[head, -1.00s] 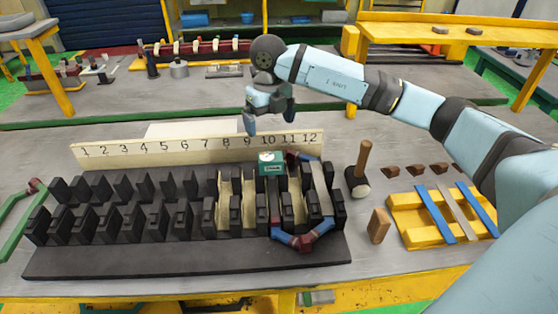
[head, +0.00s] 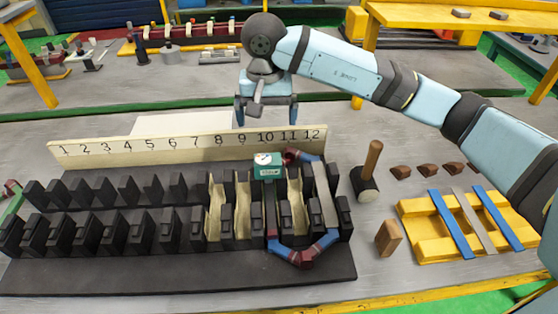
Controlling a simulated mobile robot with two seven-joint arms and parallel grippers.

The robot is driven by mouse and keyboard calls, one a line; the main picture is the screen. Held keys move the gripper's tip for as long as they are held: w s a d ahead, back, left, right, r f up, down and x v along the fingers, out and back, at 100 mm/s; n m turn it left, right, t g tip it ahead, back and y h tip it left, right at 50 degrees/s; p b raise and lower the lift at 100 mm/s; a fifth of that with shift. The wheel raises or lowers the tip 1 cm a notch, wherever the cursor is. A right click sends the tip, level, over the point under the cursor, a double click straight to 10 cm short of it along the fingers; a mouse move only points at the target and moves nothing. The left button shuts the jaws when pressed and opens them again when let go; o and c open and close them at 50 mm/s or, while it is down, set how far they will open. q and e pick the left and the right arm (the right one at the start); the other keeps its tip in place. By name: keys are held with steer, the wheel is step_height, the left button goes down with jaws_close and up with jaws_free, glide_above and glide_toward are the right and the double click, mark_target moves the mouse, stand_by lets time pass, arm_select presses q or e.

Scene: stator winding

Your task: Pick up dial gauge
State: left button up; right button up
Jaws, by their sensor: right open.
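The dial gauge (head: 267,165) is a small teal box with a round white dial on top. It sits on the black slotted stator block (head: 180,278), near the numbers 10 and 11 of the number board. My right gripper (head: 265,120) is open, with its fingers pointing down, above and behind the gauge. It is apart from the gauge and holds nothing. A red and blue coil (head: 324,243) lies in the slots just right of the gauge. My left gripper does not show.
The number board (head: 190,146) stands behind the block. A hammer (head: 368,170), a wooden block (head: 388,238) and a yellow rack (head: 425,248) with blue and grey strips are at right. Several brown wedges (head: 429,170) lie behind the rack.

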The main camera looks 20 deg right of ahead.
mark_target(268, 159)
step_height(268, 159, down, 8)
steer(key=shift+s+f+p, duration=0.1)
steer(key=shift+p, duration=0.35)
steer(key=shift+s+a+f+p, duration=0.15)
steer(key=shift+f+p, duration=0.5)
steer(key=shift+f, duration=2.1)
steer(key=c, duration=1)
